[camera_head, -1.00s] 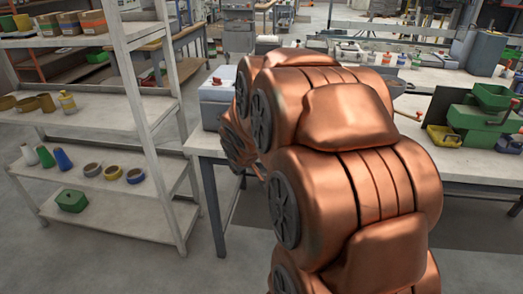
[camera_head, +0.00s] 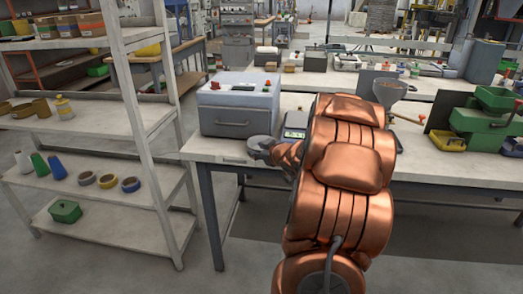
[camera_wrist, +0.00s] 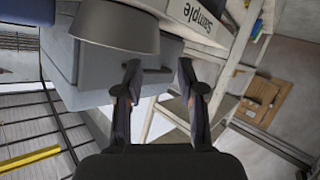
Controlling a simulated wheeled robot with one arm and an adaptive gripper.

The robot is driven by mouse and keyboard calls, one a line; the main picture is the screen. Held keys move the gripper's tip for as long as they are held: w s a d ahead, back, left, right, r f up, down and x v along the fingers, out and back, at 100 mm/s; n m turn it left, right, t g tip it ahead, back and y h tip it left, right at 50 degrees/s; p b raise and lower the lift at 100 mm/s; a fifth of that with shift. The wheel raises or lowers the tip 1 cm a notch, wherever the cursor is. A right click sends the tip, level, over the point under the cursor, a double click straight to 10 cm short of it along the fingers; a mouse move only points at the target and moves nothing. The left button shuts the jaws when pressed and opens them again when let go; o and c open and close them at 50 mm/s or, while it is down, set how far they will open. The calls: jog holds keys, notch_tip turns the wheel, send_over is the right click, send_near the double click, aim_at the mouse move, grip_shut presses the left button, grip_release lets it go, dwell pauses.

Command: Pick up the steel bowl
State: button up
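The steel bowl (camera_head: 262,142) is small, round and grey. It stands near the front edge of the white table (camera_head: 217,147), in front of the grey box-shaped machine. In the wrist view the bowl (camera_wrist: 113,30) is large at the top, left of centre, just beyond my fingertips. My gripper (camera_wrist: 158,68) is open, its two dark fingers apart with nothing between them. In the head view my copper arm reaches over the table and its end is close to the bowl; whether a finger touches it I cannot tell.
The grey machine (camera_head: 238,106) with a handle and buttons stands behind the bowl. A scale (camera_head: 295,124) is to the bowl's right, partly hidden by my arm. A "Sample" label (camera_wrist: 206,14) shows in the wrist view. A shelf rack (camera_head: 135,110) stands left of the table.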

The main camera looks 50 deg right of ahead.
aim_at(252, 149)
jog(key=shift+d+x, duration=0.15)
jog(key=shift+x, duration=1.4)
jog(key=shift+d+x, duration=0.15)
jog(key=shift+x, duration=1.45)
jog(key=shift+s+f, duration=0.15)
grip_shut()
